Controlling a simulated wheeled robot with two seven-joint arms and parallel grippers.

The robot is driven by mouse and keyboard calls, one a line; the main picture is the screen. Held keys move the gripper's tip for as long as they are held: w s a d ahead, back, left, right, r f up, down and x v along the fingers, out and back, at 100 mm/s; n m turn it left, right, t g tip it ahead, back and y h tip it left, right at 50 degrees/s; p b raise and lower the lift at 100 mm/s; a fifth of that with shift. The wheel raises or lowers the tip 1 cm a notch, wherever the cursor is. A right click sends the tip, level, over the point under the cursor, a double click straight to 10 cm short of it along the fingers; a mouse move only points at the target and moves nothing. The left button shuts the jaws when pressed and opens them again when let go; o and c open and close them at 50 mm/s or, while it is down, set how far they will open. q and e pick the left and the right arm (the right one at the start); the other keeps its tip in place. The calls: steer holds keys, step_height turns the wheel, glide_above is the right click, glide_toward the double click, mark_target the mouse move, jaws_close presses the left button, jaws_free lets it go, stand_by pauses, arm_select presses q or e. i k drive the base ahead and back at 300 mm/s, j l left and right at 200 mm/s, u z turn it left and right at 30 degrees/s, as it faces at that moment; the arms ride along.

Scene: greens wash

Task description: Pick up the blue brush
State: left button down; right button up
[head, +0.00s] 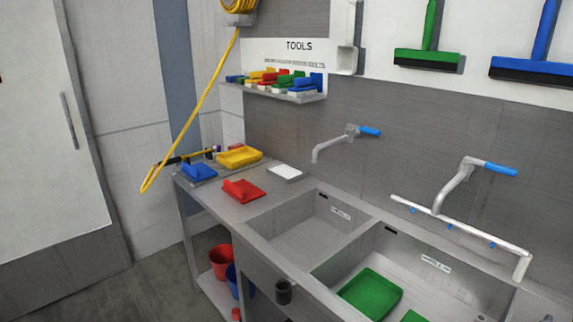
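Several small brushes in different colours lie on the wall shelf (304,98) under the TOOLS sign, some with white undersides. A blue brush (308,84) is at the shelf's right end, close to green ones. Another blue piece (235,79) shows at the shelf's left end, too small to identify. A blue dustpan-like item (199,172) lies on the counter's left end; I cannot tell if it is a brush. Neither of my grippers is in view.
On the steel counter (222,208) are a red dustpan-like item (243,190), a yellow tray (239,156) and a white block (285,172). Two sinks with taps sit to the right; green trays (371,293) lie in the nearer one. A yellow hose (203,102) hangs at the left.

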mark_target(303, 87)
steer(key=i+j+z, duration=0.1)
steer(key=z, duration=0.3)
steer(key=i+j+z, duration=0.1)
steer(key=z, duration=0.3)
steer(key=j+z, duration=0.4)
steer(key=i+j+z, duration=0.1)
steer(key=z, duration=0.35)
